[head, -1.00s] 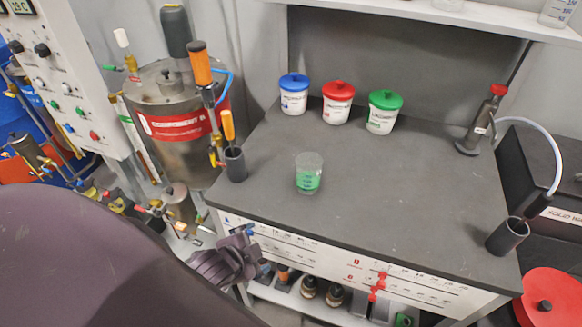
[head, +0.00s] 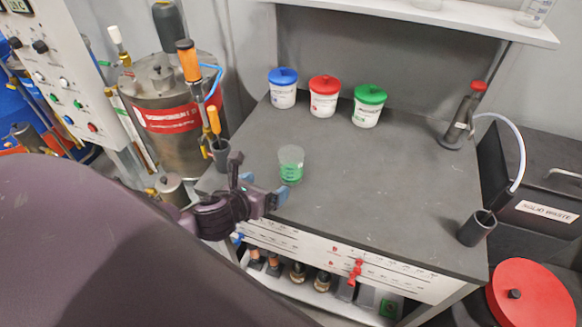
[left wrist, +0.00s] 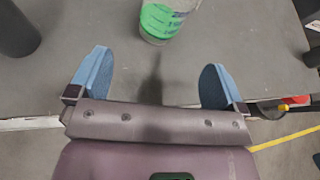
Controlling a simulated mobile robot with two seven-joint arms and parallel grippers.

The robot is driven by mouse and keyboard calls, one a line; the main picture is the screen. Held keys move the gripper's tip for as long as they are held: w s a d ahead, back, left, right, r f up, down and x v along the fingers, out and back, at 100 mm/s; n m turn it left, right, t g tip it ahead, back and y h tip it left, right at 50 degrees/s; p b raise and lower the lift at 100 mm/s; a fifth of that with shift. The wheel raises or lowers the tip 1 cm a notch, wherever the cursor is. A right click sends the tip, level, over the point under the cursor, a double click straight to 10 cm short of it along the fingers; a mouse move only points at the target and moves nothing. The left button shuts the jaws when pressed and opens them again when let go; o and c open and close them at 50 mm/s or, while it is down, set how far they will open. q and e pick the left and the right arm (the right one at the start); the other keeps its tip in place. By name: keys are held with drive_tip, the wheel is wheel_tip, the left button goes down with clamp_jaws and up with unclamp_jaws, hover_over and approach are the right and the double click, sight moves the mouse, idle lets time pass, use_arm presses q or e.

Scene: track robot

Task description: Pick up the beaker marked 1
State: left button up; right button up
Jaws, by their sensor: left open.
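A clear glass beaker (head: 291,165) with green contents or a green band stands upright on the grey bench top near its left front. A number on it is too small to read. In the left wrist view the beaker (left wrist: 160,18) shows at the top, beyond the fingertips and roughly centred between them. My left gripper (head: 260,183) is open and empty, at the bench's front left edge, just short of the beaker and apart from it. Its two blue fingers (left wrist: 154,76) are spread wide. My right gripper is not in view.
Blue-lidded (head: 283,90), red-lidded (head: 323,97) and green-lidded (head: 368,107) tubs stand at the back of the bench (head: 370,190). A dark holder (head: 219,155) with an orange-handled tool stands left of the beaker. A red-topped bottle (head: 463,118) and dark cup (head: 477,228) are at right.

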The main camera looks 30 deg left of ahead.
sight(285, 175)
use_arm(q)
drive_tip(key=shift+w+m, duration=0.2)
drive_tip(key=shift+m, duration=0.2)
drive_tip(key=shift+w+f, duration=0.1)
drive_tip(key=shift+w, duration=0.2)
drive_tip(key=x, duration=1)
drive_tip(key=shift+d, duration=0.1)
drive_tip(key=c, duration=1)
drive_tip(key=shift+c, duration=0.2)
